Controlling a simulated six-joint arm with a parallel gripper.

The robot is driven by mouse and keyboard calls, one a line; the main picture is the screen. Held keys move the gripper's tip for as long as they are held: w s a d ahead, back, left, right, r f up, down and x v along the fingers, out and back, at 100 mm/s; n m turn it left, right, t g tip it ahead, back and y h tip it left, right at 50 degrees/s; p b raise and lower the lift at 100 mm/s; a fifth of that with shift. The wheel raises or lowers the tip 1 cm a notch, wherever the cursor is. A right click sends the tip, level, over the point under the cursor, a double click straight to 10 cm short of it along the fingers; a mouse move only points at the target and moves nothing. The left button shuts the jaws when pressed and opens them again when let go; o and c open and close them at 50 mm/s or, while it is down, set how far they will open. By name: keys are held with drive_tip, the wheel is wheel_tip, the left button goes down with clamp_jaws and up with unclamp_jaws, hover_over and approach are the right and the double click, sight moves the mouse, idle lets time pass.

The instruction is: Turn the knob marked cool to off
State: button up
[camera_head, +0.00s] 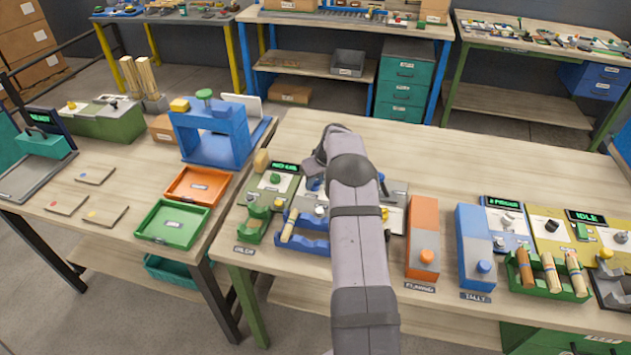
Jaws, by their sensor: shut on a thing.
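My arm reaches across the bench from the bottom, and its wrist bends down to the left. My gripper (314,176) is low over the control panel (397,217) behind the arm. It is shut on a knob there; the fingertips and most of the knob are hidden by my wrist. I cannot read the word cool or off, nor tell which way the knob points. A green panel (270,190) with a lit display (285,166) stands just left of the gripper.
An orange box (423,238) and a blue box (474,248), each with a button, stand right of my arm. A blue rack (308,240) is close at the left. Further right are more panels and a green rack (540,290). The bench behind is clear.

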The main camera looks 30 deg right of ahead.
drive_tip(key=n+b, duration=0.1)
drive_tip(key=b, duration=0.2)
drive_tip(key=shift+d+f+n+y, duration=0.15)
drive_tip(key=shift+f+n+y, duration=0.2)
drive_tip(key=shift+n+y, duration=0.05)
drive_tip(key=shift+r+n+y+b, duration=0.2)
drive_tip(key=shift+n+y+b, duration=0.1)
drive_tip(key=shift+n, duration=0.35)
drive_tip(key=shift+r+n+y+b, duration=0.15)
drive_tip(key=shift+n+y+b, duration=0.1)
drive_tip(key=shift+n, duration=0.4)
drive_tip(key=o, duration=1.1)
drive_tip(key=shift+c, duration=0.2)
drive_tip(key=b+v, duration=0.2)
drive_tip(key=v, duration=0.5)
drive_tip(key=shift+r, duration=0.2)
